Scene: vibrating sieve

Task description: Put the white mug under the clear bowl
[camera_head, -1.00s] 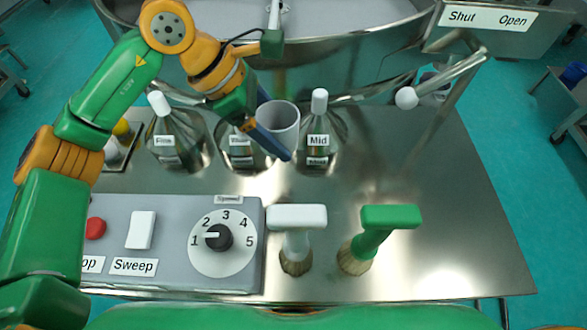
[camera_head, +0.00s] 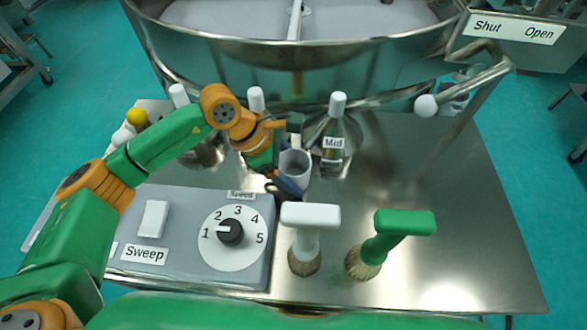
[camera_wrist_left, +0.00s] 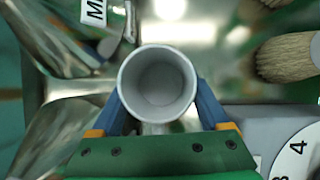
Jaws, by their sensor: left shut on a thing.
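My left gripper (camera_head: 284,182) is shut on the white mug (camera_head: 295,165), which looks pale grey. The mug is upright, mouth up, low over the steel table, left of the flask marked Mid. I cannot tell whether its base touches the table. In the left wrist view the empty mug (camera_wrist_left: 157,84) sits between the two blue fingers of the gripper (camera_wrist_left: 163,112). I cannot make out a clear bowl in these frames. My right gripper is not in view.
The Mid flask (camera_head: 334,142) stands close right of the mug. The control box (camera_head: 180,208) with its dial, a white-handled brush (camera_head: 309,218) and a green-handled brush (camera_head: 400,223) are nearer. The steel sieve (camera_head: 370,58) rises behind. The table's right side (camera_head: 450,200) is clear.

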